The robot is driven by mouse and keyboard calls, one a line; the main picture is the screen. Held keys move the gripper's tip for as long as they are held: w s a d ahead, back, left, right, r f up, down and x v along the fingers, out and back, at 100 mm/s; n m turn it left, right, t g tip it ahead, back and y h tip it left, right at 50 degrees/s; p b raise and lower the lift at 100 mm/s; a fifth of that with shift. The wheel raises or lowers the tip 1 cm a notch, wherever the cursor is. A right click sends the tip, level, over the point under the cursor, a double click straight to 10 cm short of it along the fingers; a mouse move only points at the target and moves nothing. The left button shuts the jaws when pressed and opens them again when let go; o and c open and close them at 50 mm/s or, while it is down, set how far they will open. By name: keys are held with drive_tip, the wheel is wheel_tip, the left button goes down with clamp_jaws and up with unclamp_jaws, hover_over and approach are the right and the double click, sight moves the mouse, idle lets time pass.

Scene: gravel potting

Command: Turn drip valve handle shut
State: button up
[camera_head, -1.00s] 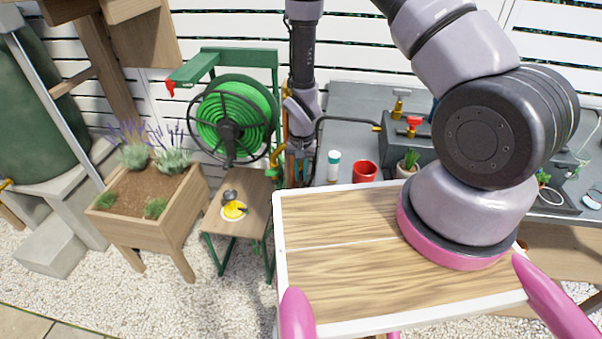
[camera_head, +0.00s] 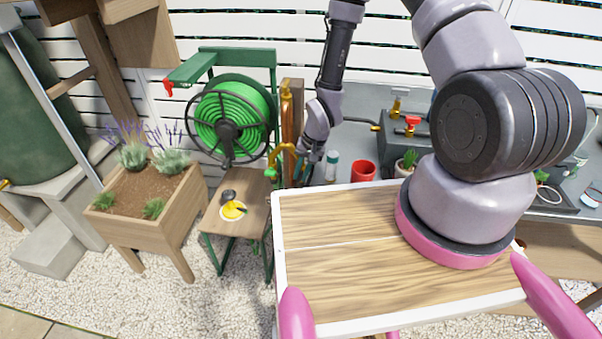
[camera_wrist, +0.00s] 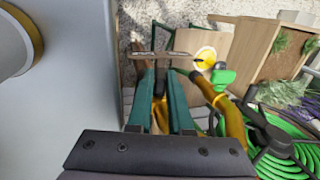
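My gripper (camera_head: 304,170) is to the right of a wooden post (camera_head: 291,120) by the hose reel. In the wrist view my gripper (camera_wrist: 162,74) has its two teal fingers apart, with no object clearly held between them. A yellow tap (camera_head: 281,150) is on the post, left of my gripper. In the wrist view its green handle (camera_wrist: 222,76) is right of the fingers. A red valve handle (camera_head: 413,120) stands on a grey box on the bench at the right, well away from my gripper. I cannot tell which one is the drip valve handle.
A green hose reel (camera_head: 232,115) stands left of the post, above a small wooden table (camera_head: 212,222) with a yellow dish. A planter (camera_head: 150,215) is further left. A white-topped bottle (camera_head: 331,165) and red pot (camera_head: 363,171) are on the bench to the right.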

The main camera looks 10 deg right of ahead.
drive_tip(key=o, duration=0.3)
drive_tip(key=shift+a, duration=0.1)
